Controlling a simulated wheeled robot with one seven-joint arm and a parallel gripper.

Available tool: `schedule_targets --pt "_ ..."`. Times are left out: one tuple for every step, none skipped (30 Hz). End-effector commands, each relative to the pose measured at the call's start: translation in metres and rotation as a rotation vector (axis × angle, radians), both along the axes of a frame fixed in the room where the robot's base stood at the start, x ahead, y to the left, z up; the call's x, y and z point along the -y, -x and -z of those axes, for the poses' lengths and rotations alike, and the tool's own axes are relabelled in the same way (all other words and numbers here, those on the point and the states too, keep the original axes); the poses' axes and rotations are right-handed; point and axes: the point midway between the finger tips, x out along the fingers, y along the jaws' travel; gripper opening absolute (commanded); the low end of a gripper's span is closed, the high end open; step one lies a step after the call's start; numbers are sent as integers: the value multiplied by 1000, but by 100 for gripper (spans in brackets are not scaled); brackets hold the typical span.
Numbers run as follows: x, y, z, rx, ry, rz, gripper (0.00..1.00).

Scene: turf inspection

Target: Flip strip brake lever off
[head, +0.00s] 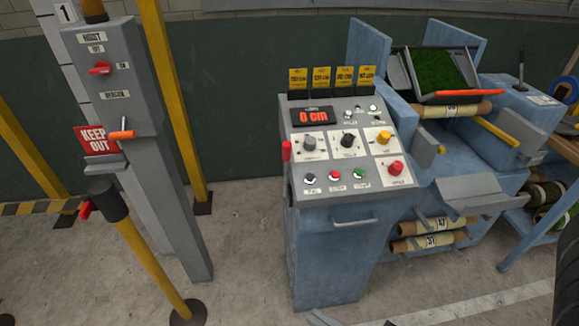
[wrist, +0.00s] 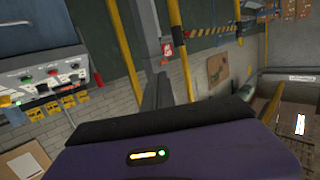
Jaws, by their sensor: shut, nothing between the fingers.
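Several levers show in the head view, and I cannot read a label that marks one as the strip brake. A black-knobbed lever (head: 521,67) stands upright on the blue machine (head: 510,100) at the right. A red-handled lever (head: 286,151) stands at the left side of the control console (head: 335,225). An orange-handled lever (head: 122,135) sits on the grey hoist post at the left. My gripper (wrist: 165,125) shows in the wrist view as a purple and black body across the bottom, shut and empty, touching none of these levers. Its fingertips are not clearly seen.
The console carries a 0 cm display (head: 312,116), knobs and buttons. A turf tray (head: 402,75) lies on the machine, with cardboard rolls (head: 430,235) below. A yellow barrier post (head: 150,265) stands at the front left. Concrete floor between post and console is clear.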

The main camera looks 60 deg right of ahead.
Motion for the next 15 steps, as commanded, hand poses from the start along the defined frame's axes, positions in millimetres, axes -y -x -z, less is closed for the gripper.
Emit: schedule_targets --pt "11 -13 3 34 9 48 0" --pt "17 -19 4 51 21 72 0" --pt "26 -28 5 69 46 103 0" --pt "32 -34 6 81 70 124 0" --pt "39 -40 7 92 98 145 0" --pt "49 -48 8 103 138 172 0" --pt "57 -54 9 111 172 193 0" --pt "65 -60 10 115 208 214 0" --pt "75 -67 11 120 262 240 0" --pt "84 -72 11 121 304 261 0" --pt "92 -78 12 121 349 279 0" --pt "104 -84 12 118 408 306 0" --pt "113 -90 12 114 458 325 0" --pt "123 -94 13 106 510 344 0" --pt "136 -100 13 94 578 370 0"
